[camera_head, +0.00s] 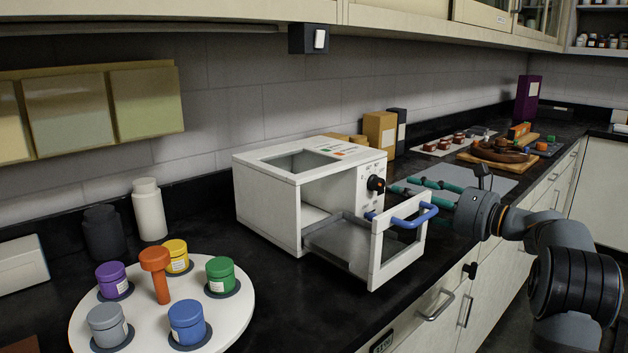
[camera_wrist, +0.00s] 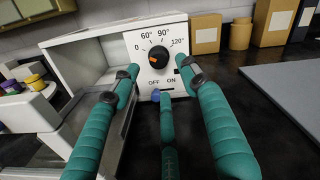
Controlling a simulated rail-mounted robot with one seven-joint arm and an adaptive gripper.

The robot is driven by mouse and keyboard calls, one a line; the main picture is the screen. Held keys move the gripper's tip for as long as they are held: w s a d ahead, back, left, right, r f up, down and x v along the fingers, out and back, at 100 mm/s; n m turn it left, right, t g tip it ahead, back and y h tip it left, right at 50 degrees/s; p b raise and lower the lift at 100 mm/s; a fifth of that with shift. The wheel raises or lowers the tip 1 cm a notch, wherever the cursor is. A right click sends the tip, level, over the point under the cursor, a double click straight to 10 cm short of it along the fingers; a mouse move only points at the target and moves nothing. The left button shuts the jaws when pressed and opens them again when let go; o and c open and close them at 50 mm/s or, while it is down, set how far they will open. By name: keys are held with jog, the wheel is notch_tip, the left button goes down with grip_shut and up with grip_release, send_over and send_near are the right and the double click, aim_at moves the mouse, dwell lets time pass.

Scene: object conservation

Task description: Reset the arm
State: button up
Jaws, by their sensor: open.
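My gripper (camera_head: 408,187) has teal fingers and is at the right side of a white oven-like box (camera_head: 265,205). Its fingers are spread, with nothing between them. In the wrist view my gripper (camera_wrist: 158,80) points at the box's control panel (camera_wrist: 147,50), which has a black dial (camera_wrist: 159,58) with an orange mark and an OFF/ON label. The box's drawer (camera_head: 376,258) is pulled out and looks empty. Its blue handle (camera_head: 428,212) is just below and in front of the fingers; I cannot tell whether they touch.
A white round tray (camera_head: 240,300) holds several colored jars and an orange post (camera_head: 158,277). Dark and white bottles (camera_head: 149,210) stand behind it. Cardboard boxes (camera_head: 380,130), a grey mat (camera_head: 495,179) and a wooden board (camera_head: 470,158) with food lie farther along the black counter.

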aim_at(382, 184)
jog(key=v, duration=0.5)
jog(key=shift+m, duration=0.3)
jog(key=x, duration=0.4)
jog(key=p+x, duration=0.1)
jog(key=x, duration=0.6)
jog(key=shift+w+a+r, duration=0.3)
jog(key=shift+w+r, duration=0.05)
jog(key=m+p, duration=0.3)
jog(key=shift+s+d+r+p, duration=0.1)
jog(key=shift+s+p, duration=0.05)
jog(key=shift+p, duration=0.15)
jog(key=m+p, duration=0.4)
jog(key=f+b+v, duration=0.1)
jog(key=b+v, duration=0.1)
jog(key=v, duration=0.9)
jog(key=s+d+f+n+h+b, duration=0.1)
jog(key=s+d+f+h+b, duration=0.1)
jog(key=d+f+b, duration=0.3)
jog(key=s+d+f+n+t+h+b, duration=0.1)
jog(key=d+f+h+b, duration=0.3)
jog(key=d+f, duration=0.5)
jog(key=s+d+b, duration=0.1)
jog(key=d, duration=0.4)
jog(key=shift+s+f+h, duration=0.25)
jog(key=shift+s+h, duration=0.05)
jog(key=shift+d, duration=0.15)
